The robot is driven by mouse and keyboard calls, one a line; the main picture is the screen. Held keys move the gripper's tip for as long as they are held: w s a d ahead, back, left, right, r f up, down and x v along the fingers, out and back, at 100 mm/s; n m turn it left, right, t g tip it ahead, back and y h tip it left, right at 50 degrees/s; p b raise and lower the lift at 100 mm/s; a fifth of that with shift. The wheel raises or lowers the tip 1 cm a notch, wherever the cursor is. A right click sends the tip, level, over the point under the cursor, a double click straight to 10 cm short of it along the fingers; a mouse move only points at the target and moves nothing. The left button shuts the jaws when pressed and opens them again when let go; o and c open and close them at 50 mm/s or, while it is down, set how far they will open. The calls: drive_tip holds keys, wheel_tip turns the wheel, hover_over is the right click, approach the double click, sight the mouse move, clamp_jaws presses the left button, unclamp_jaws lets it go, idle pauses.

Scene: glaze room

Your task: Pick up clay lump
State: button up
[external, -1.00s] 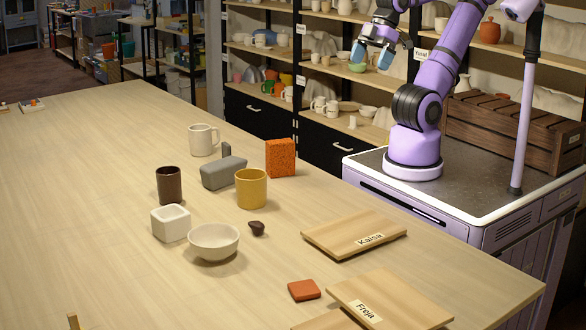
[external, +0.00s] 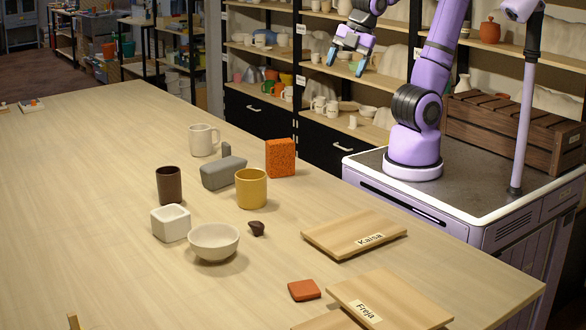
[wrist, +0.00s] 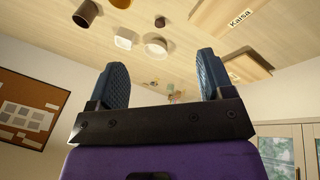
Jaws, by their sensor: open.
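A small dark brown lump (external: 257,228), which looks like the clay lump, lies on the table to the right of a white bowl (external: 213,242) and below a yellow mug (external: 251,188). The lump also shows in the wrist view (wrist: 160,21), near the top edge. My gripper (external: 347,61) is open and empty, raised in front of the shelves on the far side of the table, well away from the lump. In the wrist view its two blue fingers (wrist: 163,80) stand wide apart with nothing between them.
Near the lump stand a white square pot (external: 170,224), a dark brown cup (external: 169,186), a grey block-shaped piece (external: 222,171) and an orange sponge-like block (external: 281,158). Boards marked Kaisa (external: 340,232) and Freja (external: 400,300) lie right.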

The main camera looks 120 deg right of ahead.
drive_tip(key=w+f+n+g, duration=0.1)
drive_tip(key=w+f+n, duration=0.2)
drive_tip(key=w+n, duration=0.3)
drive_tip(key=n+g+y, duration=0.2)
drive_tip(key=n+g, duration=0.1)
drive_tip(key=n, duration=1.7)
hover_over(255, 222)
wheel_tip(255, 222, down, 23)
drive_tip(key=shift+d+f, duration=0.1)
wheel_tip(255, 222, down, 10)
drive_tip(key=shift+f, duration=0.1)
drive_tip(key=c, duration=1)
